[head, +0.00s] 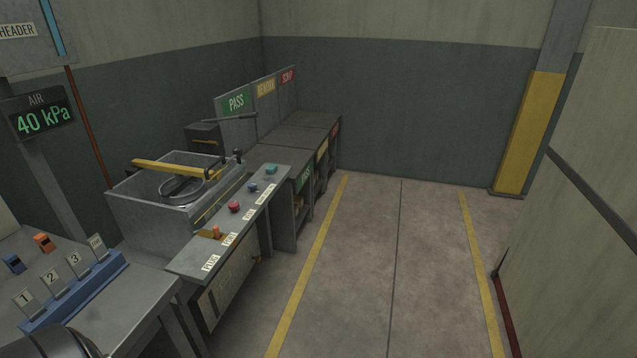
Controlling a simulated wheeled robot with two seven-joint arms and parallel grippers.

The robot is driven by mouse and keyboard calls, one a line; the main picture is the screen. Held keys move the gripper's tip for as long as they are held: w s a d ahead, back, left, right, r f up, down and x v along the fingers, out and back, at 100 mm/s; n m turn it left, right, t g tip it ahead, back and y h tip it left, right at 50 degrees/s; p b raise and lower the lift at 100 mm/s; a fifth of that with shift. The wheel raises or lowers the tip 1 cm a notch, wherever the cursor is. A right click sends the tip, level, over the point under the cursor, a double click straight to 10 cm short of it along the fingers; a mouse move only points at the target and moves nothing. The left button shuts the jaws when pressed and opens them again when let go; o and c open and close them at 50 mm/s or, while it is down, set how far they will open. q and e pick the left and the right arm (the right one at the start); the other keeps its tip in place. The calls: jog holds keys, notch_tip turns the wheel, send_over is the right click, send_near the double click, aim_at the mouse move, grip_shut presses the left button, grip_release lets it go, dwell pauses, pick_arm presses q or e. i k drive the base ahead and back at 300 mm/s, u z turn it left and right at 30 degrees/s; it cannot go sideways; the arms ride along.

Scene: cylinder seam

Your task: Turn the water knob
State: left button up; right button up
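A slanted grey control ledge (200,259) runs along the front of a metal tank (150,213) in the head view. On it, from near to far, are an orange control (215,232), a red knob (234,206), a blue knob (253,189) and a green control (271,170). Small white labels lie in front of them, but the print is too small to read surely. I cannot tell from the labels which one is the water knob. Neither of my grippers shows in this view.
A yellow bar (165,170) and a round ring (182,188) are at the tank. A near bench (110,318) holds a blue numbered rack (75,297). PASS, REWORK and SCRAP bays (305,135) stand beyond. The floor lane (375,270) to the right is clear.

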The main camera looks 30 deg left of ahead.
aim_at(252, 185)
jog(key=z, duration=0.1)
jog(key=i, duration=2.5)
jog(key=u, duration=0.95)
